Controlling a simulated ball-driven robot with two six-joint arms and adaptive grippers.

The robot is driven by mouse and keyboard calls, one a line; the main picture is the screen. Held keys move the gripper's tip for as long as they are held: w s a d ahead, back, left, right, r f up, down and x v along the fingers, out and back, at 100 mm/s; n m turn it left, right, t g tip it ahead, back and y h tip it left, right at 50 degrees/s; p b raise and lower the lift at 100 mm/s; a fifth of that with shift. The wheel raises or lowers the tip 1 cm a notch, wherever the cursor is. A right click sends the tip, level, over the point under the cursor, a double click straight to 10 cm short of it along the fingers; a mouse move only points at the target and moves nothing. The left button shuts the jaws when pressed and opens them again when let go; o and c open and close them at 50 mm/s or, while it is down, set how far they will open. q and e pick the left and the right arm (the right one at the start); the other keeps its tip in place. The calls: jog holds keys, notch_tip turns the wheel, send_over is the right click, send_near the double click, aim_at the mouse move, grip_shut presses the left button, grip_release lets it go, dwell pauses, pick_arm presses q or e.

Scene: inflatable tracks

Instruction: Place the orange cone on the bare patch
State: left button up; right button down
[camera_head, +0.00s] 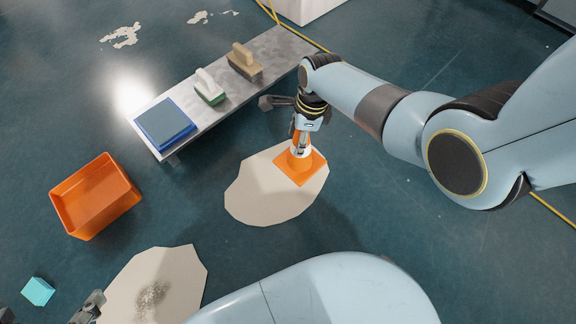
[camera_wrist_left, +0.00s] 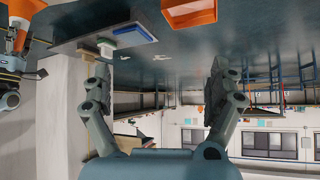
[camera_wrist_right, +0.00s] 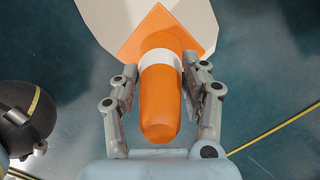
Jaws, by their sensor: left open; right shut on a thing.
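The orange cone (camera_head: 301,167) has a white band and a square base, and stands about upright at the right part of the middle bare patch (camera_head: 255,200). My right gripper (camera_head: 303,138) is shut on the cone's upper part, with a finger on each side of it in the right wrist view (camera_wrist_right: 160,88). The base overlaps the pale patch; I cannot tell whether it touches the floor. A second pale patch (camera_head: 185,275) at the lower left has grey grit on it. My left gripper (camera_wrist_left: 160,80) is open and empty, and shows partly at the head view's lower left.
A low grey bench (camera_head: 220,115) behind the middle patch holds a blue pad (camera_head: 165,122), a green-and-white brush (camera_head: 210,88) and a tan brush (camera_head: 244,62). An orange bin (camera_head: 95,196) and a cyan cube (camera_head: 38,291) are at left. Yellow lines cross the floor.

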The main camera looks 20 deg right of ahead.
aim_at(288, 170)
jog(key=s+a+f, duration=0.1)
jog(key=s+a+f+b, duration=0.1)
jog(key=a, duration=0.1)
jog(key=shift+a+f, duration=0.25)
jog(key=shift+f, duration=0.1)
jog(key=shift+w+d, duration=0.1)
notch_tip(288, 170, down, 2)
jog(key=shift+f+b, duration=0.1)
jog(key=shift+b, duration=1)
jog(key=shift+f+b, duration=0.65)
pick_arm(q)
jog(key=w+d+r+m+t+h, duration=0.1)
jog(key=w+r+t, duration=0.3)
jog(key=r, duration=0.3)
jog(key=w+d+r+t+h, duration=0.1)
jog(key=w+r+t, duration=0.4)
jog(key=r+t, duration=0.2)
jog(key=shift+w+d+r+m, duration=0.15)
jog(key=shift+r+m, duration=0.25)
jog(key=shift+r, duration=0.2)
jog(key=shift+r, duration=0.1)
pick_arm(e)
jog(key=shift+f, duration=0.1)
jog(key=c, duration=0.6)
grip_release()
jog(key=shift+c, duration=0.2)
pick_arm(q)
jog(key=shift+w+r, duration=0.1)
jog(key=shift+r, duration=0.15)
